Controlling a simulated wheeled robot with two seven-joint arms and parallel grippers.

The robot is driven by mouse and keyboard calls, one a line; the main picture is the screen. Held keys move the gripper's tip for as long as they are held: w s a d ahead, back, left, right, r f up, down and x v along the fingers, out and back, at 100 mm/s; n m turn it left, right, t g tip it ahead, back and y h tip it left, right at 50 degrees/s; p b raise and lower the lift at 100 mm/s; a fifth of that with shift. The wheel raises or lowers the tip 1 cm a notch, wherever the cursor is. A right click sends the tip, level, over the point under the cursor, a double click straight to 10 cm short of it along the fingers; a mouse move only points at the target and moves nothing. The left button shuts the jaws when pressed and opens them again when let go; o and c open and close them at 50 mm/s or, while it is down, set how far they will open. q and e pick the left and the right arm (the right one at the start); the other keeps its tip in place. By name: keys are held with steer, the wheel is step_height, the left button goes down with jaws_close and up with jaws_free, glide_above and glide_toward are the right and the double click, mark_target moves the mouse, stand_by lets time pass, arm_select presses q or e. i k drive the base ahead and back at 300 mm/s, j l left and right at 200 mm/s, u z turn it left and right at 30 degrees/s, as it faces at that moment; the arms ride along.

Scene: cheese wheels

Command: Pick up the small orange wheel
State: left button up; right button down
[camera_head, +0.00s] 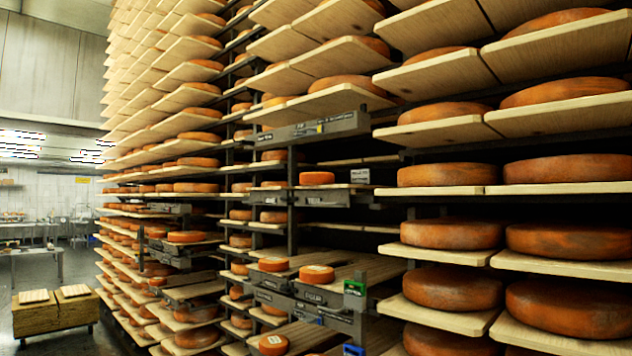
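Several small orange wheels show among the racks. One small orange wheel (317,178) stands alone on a middle shelf. A lower shelf holds two more side by side, a right one (316,274) and a left one (273,265). Another small wheel (273,345) sits near the bottom edge. I cannot tell from the picture which one the task names. Neither of my grippers is in view.
Tall racks with wooden boards (445,256) fill the right side, loaded with large orange wheels (452,234). Metal label strips (300,292) edge some middle shelves.

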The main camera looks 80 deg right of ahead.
mark_target(309, 178)
steer(key=z, duration=2.4)
